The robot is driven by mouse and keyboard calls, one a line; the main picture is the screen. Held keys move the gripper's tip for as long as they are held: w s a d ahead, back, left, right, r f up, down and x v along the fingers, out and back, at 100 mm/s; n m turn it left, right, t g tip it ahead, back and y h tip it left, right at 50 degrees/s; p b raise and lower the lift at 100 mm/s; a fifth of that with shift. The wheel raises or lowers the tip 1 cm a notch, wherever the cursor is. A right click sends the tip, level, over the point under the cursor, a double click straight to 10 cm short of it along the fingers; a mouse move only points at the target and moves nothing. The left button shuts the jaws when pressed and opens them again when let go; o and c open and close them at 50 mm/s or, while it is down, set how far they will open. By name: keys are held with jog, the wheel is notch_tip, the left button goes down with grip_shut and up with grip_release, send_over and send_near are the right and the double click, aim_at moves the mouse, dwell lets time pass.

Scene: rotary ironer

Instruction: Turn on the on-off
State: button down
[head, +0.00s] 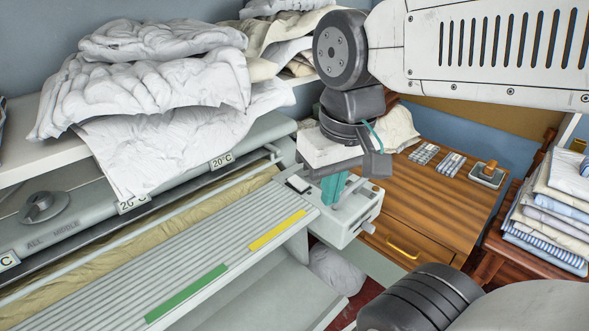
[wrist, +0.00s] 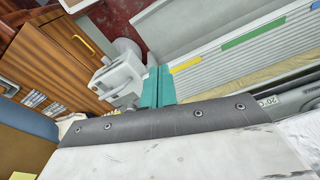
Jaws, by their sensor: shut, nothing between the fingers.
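The rotary ironer (head: 180,255) has a pale end box (head: 352,218) at its right end. A small dark part (head: 298,184) sits on top of this box, and small fittings show on its outer side. I cannot tell which part is the on-off. My gripper (head: 333,190) points down with its teal fingers shut and empty, just over the box. I cannot tell whether the fingertips touch it. In the wrist view the teal fingers (wrist: 157,88) are together beside the grey end box (wrist: 120,76). The fingers hide part of the box.
White linen (head: 165,85) is heaped on the shelf above the ironer. A wooden cabinet (head: 425,200) with a yellow handle stands right of the end box. Folded cloths (head: 550,215) are stacked on a chair at the far right. A pale bundle (head: 335,270) lies below the box.

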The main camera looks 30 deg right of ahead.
jog(key=w+d+r+m, duration=0.2)
jog(key=w+m, duration=0.1)
jog(key=w, duration=0.3)
jog(key=w+d+r+m, duration=0.2)
jog(key=w+r+m, duration=0.1)
jog(key=w+m, duration=0.15)
jog(key=r+m, duration=0.2)
jog(key=m, duration=0.5)
send_over(294, 178)
jog(key=s, duration=0.4)
jog(key=shift+d+f, duration=0.2)
jog(key=shift+d, duration=0.1)
jog(key=shift+f, duration=0.1)
jog(key=w+f, duration=0.1)
jog(key=f, duration=0.7)
jog(key=w+f, duration=0.1)
jog(key=f, duration=0.6)
jog(key=w+f, duration=0.1)
jog(key=f, duration=0.7)
jog(key=shift+w+a+f, duration=0.25)
jog(key=shift+a+f, duration=0.05)
jog(key=shift+a, duration=0.05)
